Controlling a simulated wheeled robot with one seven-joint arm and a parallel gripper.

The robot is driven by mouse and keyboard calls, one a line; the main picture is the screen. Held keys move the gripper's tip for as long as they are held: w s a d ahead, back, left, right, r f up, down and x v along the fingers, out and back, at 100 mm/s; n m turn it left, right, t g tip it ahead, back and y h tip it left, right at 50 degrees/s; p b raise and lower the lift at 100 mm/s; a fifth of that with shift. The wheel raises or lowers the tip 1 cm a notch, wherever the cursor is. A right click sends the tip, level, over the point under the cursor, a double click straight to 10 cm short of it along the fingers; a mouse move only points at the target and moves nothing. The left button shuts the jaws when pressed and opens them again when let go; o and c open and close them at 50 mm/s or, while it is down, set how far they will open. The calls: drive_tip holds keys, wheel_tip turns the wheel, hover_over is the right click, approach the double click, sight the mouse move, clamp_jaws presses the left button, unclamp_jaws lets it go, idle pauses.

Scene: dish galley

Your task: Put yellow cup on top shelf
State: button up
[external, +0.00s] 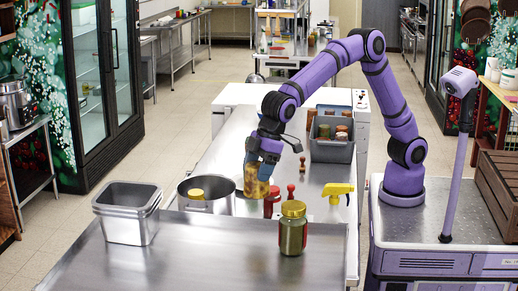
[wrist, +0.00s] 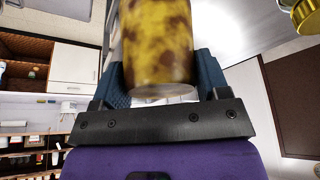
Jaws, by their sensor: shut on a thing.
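The yellow cup (external: 252,187), with brown blotches, is held in my gripper (external: 263,158) above the steel counter, near the pot and the red bottles. In the wrist view the same yellow cup (wrist: 158,45) stands between the two blue fingers of my gripper (wrist: 155,80), which press on its sides. The gripper is shut on it. Its top runs out of the wrist view. A wooden rack (external: 490,83) with dishes on its upper level stands at the right edge. I cannot tell which shelf is the top shelf meant.
A grey bin (external: 331,150) stands behind.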

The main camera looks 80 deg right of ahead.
drive_tip(key=s+a, duration=0.4)
drive_tip(key=s, duration=0.1)
hover_over(218, 245)
wheel_tip(218, 245, down, 7)
drive_tip(key=shift+f+n, duration=0.4)
drive_tip(key=shift+f, duration=1.1)
drive_tip(key=o, duration=0.9)
drive_tip(key=shift+f, duration=0.15)
